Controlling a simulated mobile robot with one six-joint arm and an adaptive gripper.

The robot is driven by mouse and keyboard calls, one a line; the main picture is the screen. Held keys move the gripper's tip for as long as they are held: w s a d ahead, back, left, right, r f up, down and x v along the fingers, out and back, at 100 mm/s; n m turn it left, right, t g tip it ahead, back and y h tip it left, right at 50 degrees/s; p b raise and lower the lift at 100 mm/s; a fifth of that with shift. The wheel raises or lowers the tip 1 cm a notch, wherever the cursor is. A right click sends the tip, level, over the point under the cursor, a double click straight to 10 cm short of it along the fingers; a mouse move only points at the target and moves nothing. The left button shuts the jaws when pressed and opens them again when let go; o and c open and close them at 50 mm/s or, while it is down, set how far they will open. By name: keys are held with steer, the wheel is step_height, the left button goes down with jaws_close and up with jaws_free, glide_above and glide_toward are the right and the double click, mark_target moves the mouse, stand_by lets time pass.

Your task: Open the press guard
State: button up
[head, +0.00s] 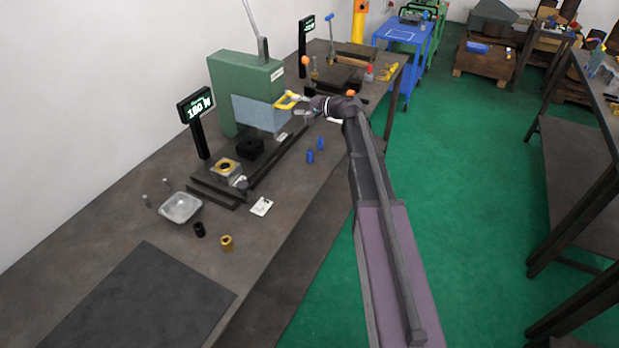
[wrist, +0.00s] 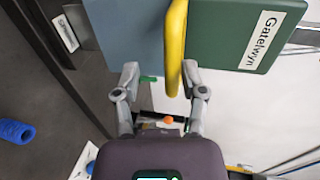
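The press (head: 240,75) is a green body standing on the bench against the wall. Its guard (head: 256,112) is a blue-grey panel, lowered across the press front, with a yellow handle (head: 286,101) on its right side. In the wrist view the guard (wrist: 130,30) fills the upper left and the handle (wrist: 176,45) runs down from the top. My gripper (head: 304,106) is at the handle. In the wrist view my gripper (wrist: 160,72) has its fingers spread, with the handle's lower part between them, nearer the right finger. I cannot tell whether they touch.
A display post (head: 197,115) reading 180 stands left of the press. A fixture with a brass ring (head: 225,167), a metal tray (head: 180,207) and two blue cylinders (head: 310,156) lie on the bench. The green floor (head: 450,210) to the right is clear.

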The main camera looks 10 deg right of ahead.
steer(key=p+v, duration=0.3)
steer(key=v, duration=1)
steer(key=s+a+f+n+g+h+p, duration=0.1)
steer(key=s+a+f+n+g+h, duration=0.1)
steer(key=s, duration=0.4)
steer(key=s+a+f+n+g+h+p, duration=0.1)
steer(key=s+a+f+n+g+h, duration=0.1)
steer(key=s+a, duration=0.4)
steer(key=s+a+f+n+g+h+p, duration=0.1)
steer(key=s+a+f+g+h, duration=0.2)
steer(key=s+a+f, duration=0.1)
steer(key=shift+s+f+n+g+h, duration=0.35)
steer(key=shift+s+f, duration=0.25)
steer(key=shift+s, duration=0.55)
steer(key=s+d+f+n+g+h, duration=0.1)
steer(key=s+h, duration=0.3)
steer(key=s, duration=0.5)
steer(key=shift+s+d+f+n+g, duration=0.35)
steer(key=shift+f+n+g, duration=0.05)
steer(key=shift+n+g, duration=0.25)
